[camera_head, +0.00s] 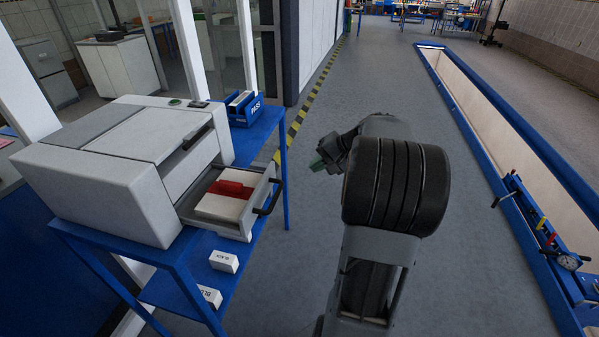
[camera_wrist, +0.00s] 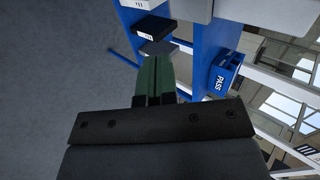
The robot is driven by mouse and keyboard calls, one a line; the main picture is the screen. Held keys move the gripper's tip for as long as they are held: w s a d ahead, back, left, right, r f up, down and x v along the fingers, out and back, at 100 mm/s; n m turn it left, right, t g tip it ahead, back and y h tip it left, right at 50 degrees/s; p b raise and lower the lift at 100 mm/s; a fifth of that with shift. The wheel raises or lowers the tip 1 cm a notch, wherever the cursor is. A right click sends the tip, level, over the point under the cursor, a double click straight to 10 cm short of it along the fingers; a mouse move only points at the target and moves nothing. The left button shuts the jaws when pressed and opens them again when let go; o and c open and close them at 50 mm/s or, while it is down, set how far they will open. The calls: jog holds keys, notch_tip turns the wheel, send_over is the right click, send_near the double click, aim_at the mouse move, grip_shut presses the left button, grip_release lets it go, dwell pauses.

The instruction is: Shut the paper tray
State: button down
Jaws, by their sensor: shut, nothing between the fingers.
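The paper tray (camera_head: 243,222) is pulled out of the front of the grey printer (camera_head: 110,180) on the left. It has a dark handle (camera_head: 269,197) on its front and holds white paper with a red item (camera_head: 231,188) on top. My gripper (camera_head: 317,165) is to the right of the tray and apart from it, over the floor beside the blue stand. In the wrist view my gripper's green fingers (camera_wrist: 154,78) are together and empty. The tray is not clearly recognisable in the wrist view.
The printer stands on a blue stand (camera_head: 287,165) with white boxes (camera_head: 223,261) on its lower shelf. A blue PASS bin (camera_head: 243,108) sits behind the printer; it also shows in the wrist view (camera_wrist: 222,78). Open grey floor (camera_head: 450,190) lies right of the stand, up to a blue-edged pit.

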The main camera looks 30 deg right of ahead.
jog(key=w+a+f+p, duration=0.1)
jog(key=w+a+f, duration=0.5)
jog(key=w+a, duration=0.1)
jog(key=shift+w+a+p, duration=0.15)
jog(key=shift+w+p, duration=0.15)
jog(key=shift+p, duration=0.1)
